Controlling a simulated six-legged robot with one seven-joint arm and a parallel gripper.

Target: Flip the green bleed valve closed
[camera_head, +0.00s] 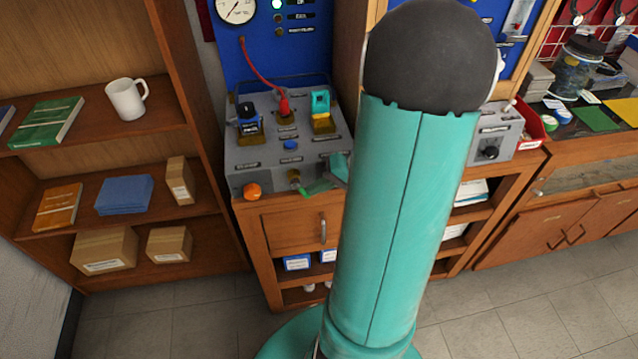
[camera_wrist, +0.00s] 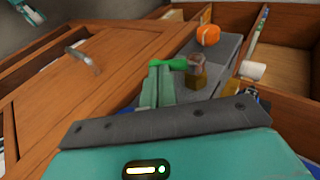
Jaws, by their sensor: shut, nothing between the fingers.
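The bleed valve's green lever (camera_head: 318,188) is at the front edge of the grey testbench box in the head view. It reaches sideways to the right from its brass body (camera_head: 294,177). The green lever also shows in the wrist view (camera_wrist: 170,64), with the brass body (camera_wrist: 198,82) at its right. My gripper (camera_head: 338,168) is at the lever's free end, partly hidden behind my arm. In the wrist view my gripper (camera_wrist: 158,78) has its two teal fingers shut together and empty, with the tips right at the lever. I cannot tell whether they touch it.
An orange knob (camera_head: 252,190) sits on the box front left of the valve. The grey box (camera_head: 262,160) carries a red plug, a blue button and other valves. A drawer handle (camera_head: 323,228) sticks out below. My arm hides the bench's right part.

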